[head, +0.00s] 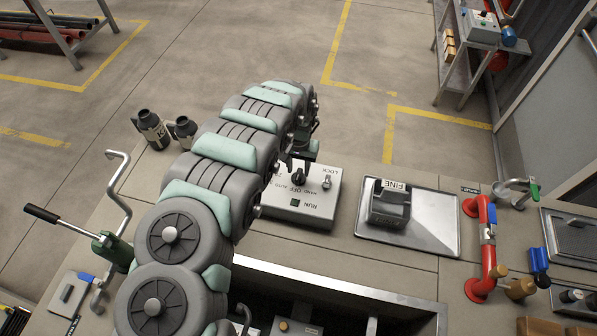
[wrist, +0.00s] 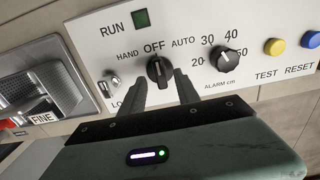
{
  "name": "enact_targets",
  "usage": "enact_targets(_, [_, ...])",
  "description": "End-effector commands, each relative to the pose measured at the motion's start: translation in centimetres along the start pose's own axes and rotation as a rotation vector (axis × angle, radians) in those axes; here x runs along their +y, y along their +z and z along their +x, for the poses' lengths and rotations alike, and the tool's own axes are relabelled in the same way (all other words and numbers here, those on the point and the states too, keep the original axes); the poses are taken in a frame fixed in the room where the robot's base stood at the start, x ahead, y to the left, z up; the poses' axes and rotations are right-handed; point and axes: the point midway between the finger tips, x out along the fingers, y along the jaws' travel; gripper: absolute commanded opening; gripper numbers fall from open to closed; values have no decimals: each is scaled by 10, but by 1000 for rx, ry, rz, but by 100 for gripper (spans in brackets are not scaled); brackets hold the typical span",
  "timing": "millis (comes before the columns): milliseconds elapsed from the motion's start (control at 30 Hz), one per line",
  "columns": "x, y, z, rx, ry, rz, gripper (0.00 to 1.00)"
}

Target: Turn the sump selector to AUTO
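The sump selector is a black knob (wrist: 159,70) on a white panel, marked HAND, OFF and AUTO. Its pointer is up at OFF; AUTO is printed to its right in the wrist view. In the head view the knob (head: 299,178) shows on the control box (head: 322,208), just below my gripper (head: 301,160). My gripper (wrist: 161,80) is open, with one finger on each side of the knob's lower part in the wrist view. Gaps show beside the knob, and I cannot tell whether either finger touches it.
On the same panel are a dark green RUN lamp (wrist: 141,18), a LOCK toggle (wrist: 114,82), an ALARM cm dial (wrist: 224,62), a yellow TEST button (wrist: 274,46) and a blue RESET button (wrist: 310,39). A metal tray (head: 432,225) with a FINE-marked block (head: 389,205) is beside the box.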

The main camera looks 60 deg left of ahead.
Motion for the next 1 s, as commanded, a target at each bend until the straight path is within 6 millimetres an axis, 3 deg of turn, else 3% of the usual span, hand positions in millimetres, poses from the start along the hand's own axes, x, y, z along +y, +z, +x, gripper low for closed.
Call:
enact_targets(200, [0, 1, 22, -2, 1, -1, 38])
enact_targets(667, [-1, -1, 28, 2, -1, -1, 38])
enact_targets(1000, [-1, -1, 29, 2, -1, -1, 12])
